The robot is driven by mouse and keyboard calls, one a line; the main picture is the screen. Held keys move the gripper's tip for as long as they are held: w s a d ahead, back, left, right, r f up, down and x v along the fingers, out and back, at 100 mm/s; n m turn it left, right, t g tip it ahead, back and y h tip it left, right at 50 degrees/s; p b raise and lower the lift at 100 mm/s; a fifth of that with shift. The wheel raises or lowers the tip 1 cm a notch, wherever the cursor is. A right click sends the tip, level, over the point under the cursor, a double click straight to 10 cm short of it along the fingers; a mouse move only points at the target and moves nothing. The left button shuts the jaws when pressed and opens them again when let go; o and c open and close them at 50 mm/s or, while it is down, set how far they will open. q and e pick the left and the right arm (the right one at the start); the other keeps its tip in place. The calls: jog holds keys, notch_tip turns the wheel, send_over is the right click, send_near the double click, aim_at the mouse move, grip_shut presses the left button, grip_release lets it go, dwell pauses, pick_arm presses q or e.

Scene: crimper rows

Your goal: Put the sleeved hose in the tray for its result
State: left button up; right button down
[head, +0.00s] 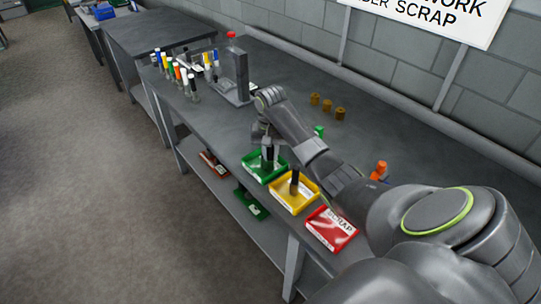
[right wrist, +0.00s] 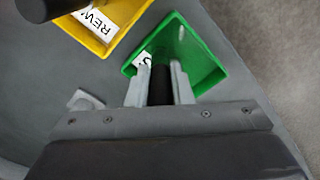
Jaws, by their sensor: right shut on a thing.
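My right gripper (head: 267,144) is over the green tray (head: 250,172) and shut on a dark hose (head: 267,155). In the right wrist view the two fingers (right wrist: 160,88) hold the black hose (right wrist: 160,82) between them, with the green tray (right wrist: 205,50) beneath. Whether the hose touches the tray floor I cannot tell. Beside it is the yellow tray (head: 280,203) with a dark hose (head: 294,181) standing in it. The red tray (head: 332,230) is marked SCRAP and looks empty. My left gripper is not in view.
A grey upright device with a red top (head: 241,70) stands farther along the bench, beside several hoses with coloured ends (head: 177,76). Three brown pieces (head: 327,104) lie near the wall. A green piece (head: 319,131) and an orange piece (head: 378,170) are near my right arm.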

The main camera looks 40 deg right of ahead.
jog(key=shift+w+f, duration=0.1)
jog(key=shift+f, duration=0.4)
jog(key=c, duration=1.3)
grip_release()
jog(key=shift+f, duration=0.15)
notch_tip(320, 180, up, 5)
jog(key=shift+f+b, duration=0.15)
jog(key=shift+b, duration=0.4)
notch_tip(320, 180, up, 6)
jog(key=p, duration=0.4)
jog(key=shift+p, duration=0.3)
jog(key=shift+r+p, duration=0.85)
jog(key=shift+f, duration=0.1)
